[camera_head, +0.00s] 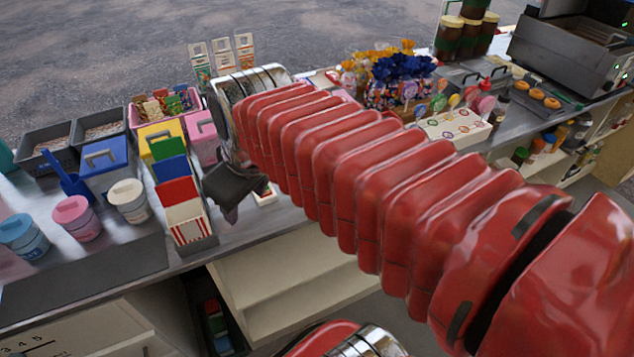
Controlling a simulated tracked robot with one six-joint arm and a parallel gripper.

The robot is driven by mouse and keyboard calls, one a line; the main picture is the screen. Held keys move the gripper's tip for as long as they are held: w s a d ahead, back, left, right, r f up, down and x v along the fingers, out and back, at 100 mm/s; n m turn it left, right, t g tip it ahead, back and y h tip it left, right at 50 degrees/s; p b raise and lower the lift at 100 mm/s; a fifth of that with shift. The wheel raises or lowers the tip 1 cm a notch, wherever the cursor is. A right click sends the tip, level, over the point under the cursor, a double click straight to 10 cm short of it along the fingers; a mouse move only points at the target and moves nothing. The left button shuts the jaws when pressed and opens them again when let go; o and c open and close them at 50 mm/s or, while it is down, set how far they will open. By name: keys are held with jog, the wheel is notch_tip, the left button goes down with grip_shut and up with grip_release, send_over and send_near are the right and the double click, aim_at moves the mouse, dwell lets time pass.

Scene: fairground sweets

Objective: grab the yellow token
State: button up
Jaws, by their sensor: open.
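My gripper (238,204) is dark grey and hangs at the end of my red ribbed arm, low over the metal counter (236,238). Its jaws are open and I see nothing held between them. I cannot make out a yellow token in this view; the gripper and arm cover part of the counter. A small white and red item (266,196) shows partly just right of the gripper, and I cannot tell what it is.
Left of the gripper stands a rack of striped paper bags (185,222). Further left are a blue lidded box (104,166), a blue scoop (68,180) and several tubs. Behind are a yellow box (152,132) and a pink tray (137,119). The front counter edge is bare.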

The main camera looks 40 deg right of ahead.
jog(key=w+d+f+n+g, duration=0.1)
jog(key=w+d+n, duration=0.2)
jog(key=w+d, duration=0.3)
jog(key=w+d+n+g, duration=0.2)
jog(key=w+d+n, duration=0.1)
jog(key=d, duration=0.5)
jog(key=w+d+f+n, duration=0.1)
jog(key=d+f+n, duration=0.1)
jog(key=d, duration=0.3)
jog(key=w+d+f+n+y, duration=0.1)
jog(key=d+f+n, duration=0.1)
jog(key=d, duration=0.4)
jog(key=d+f+n+g, duration=0.1)
jog(key=d+f+n, duration=0.1)
jog(key=d, duration=0.3)
jog(key=shift+w+d+f+y, duration=0.2)
jog(key=shift+w+f+y, duration=0.2)
jog(key=shift+f, duration=0.1)
jog(key=shift+w+a+f, duration=0.1)
jog(key=shift+a+f, duration=0.1)
jog(key=shift+f, duration=1.25)
jog(key=shift+a+f, duration=0.15)
jog(key=shift+f, duration=1.25)
jog(key=shift+w+a+f, duration=0.1)
jog(key=shift+a+f, duration=0.1)
jog(key=shift+f, duration=1.25)
jog(key=shift+a+f, duration=0.2)
jog(key=shift+f, duration=1.1)
jog(key=shift+a+f, duration=0.2)
jog(key=shift+f, duration=1.05)
